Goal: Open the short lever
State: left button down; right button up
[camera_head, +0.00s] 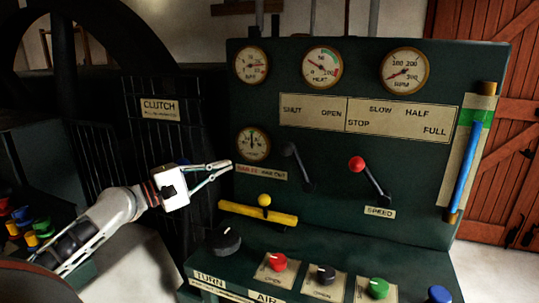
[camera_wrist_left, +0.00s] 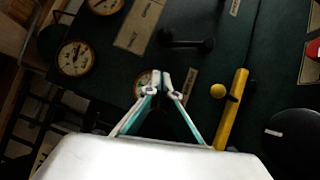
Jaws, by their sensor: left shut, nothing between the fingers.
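The short lever (camera_head: 299,168) is a black lever with a dark knob, on the green panel below the SHUT and OPEN plate (camera_head: 312,111). Its knob end leans up and to the left, toward the SHUT side. It also shows as a dark bar in the left wrist view (camera_wrist_left: 187,40). My left gripper (camera_head: 230,164) is shut and empty, left of the lever and apart from it, just below the small lower gauge (camera_head: 253,143). Its closed fingertips show in the left wrist view (camera_wrist_left: 161,74), partly covering a gauge. My right gripper is in neither view.
A red-knobbed speed lever (camera_head: 369,178) stands to the right. A yellow bar with a yellow knob (camera_head: 258,213) sticks out below my left gripper. A black dial (camera_head: 223,240) and several coloured buttons sit on the lower ledge. The panel between gripper and lever looks clear.

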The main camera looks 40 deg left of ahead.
pick_arm(q)
jog(key=d+p+x, duration=0.1)
jog(key=p+x, duration=0.2)
jog(key=x, duration=0.3)
jog(key=s+d+p+x, duration=0.1)
jog(key=p+x, duration=0.1)
jog(key=x, duration=0.5)
jog(key=shift+d+r+p, duration=0.2)
jog(key=shift+d+p, duration=0.05)
jog(key=shift+p, duration=0.15)
dwell(0.4)
